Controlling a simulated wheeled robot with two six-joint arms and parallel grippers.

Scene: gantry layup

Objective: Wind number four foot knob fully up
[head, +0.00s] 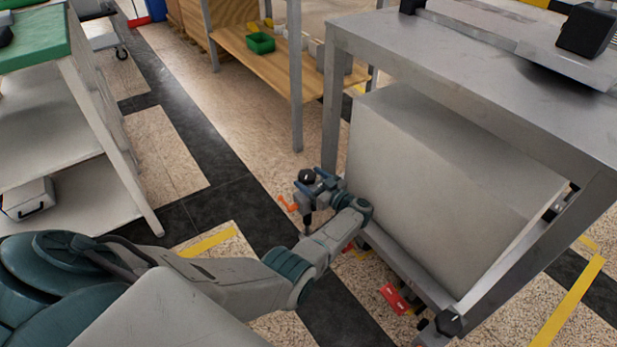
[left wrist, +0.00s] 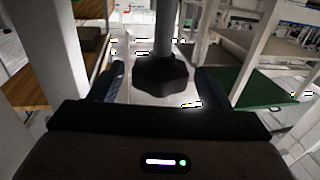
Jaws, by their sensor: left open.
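A black foot knob (head: 307,176) stands at the far-left foot of the metal gantry frame (head: 335,105). I see no number on it. My left gripper (head: 309,185) is open around this knob, with its blue fingers on either side. In the left wrist view the dark lobed knob (left wrist: 162,76), on a grey post (left wrist: 167,35), lies between the open fingers of my left gripper (left wrist: 160,84), with a gap visible on each side. Another black knob (head: 449,322) is at the frame's near corner. My right gripper is out of view.
A large grey box (head: 430,180) fills the space under the frame top, right beside my left gripper. An orange lever (head: 287,204) and a red tag (head: 393,298) are near the feet. A green-topped bench (head: 35,40) stands left, with open floor between.

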